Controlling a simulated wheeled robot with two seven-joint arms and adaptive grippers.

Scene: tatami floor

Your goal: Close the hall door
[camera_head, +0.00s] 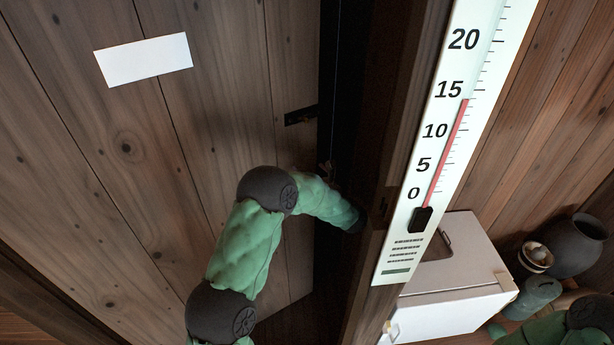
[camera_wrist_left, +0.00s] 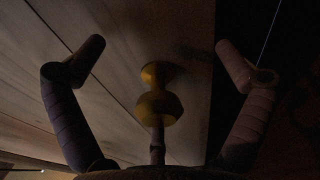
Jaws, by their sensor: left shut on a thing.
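The hall door (camera_head: 215,120) is a brown plank door with a blank white label, filling the left of the head view. A dark gap shows along its right edge, beside the frame post (camera_head: 375,120). A dark latch plate (camera_head: 300,115) sits near that edge. My left arm reaches across the door to this edge, with its hand hidden behind the post. In the left wrist view, my left gripper (camera_wrist_left: 160,48) has its two fingers wide apart, either side of a brass knob (camera_wrist_left: 158,105). The door face lies behind the left finger and knob, darkness behind the right finger. Finger contact is too dark to see.
A large thermometer (camera_head: 455,125) hangs on the post. Right of it stand a white box (camera_head: 450,285), a dark round pot (camera_head: 575,245) and a small striped cup (camera_head: 536,256). Part of my right arm shows at the bottom right corner.

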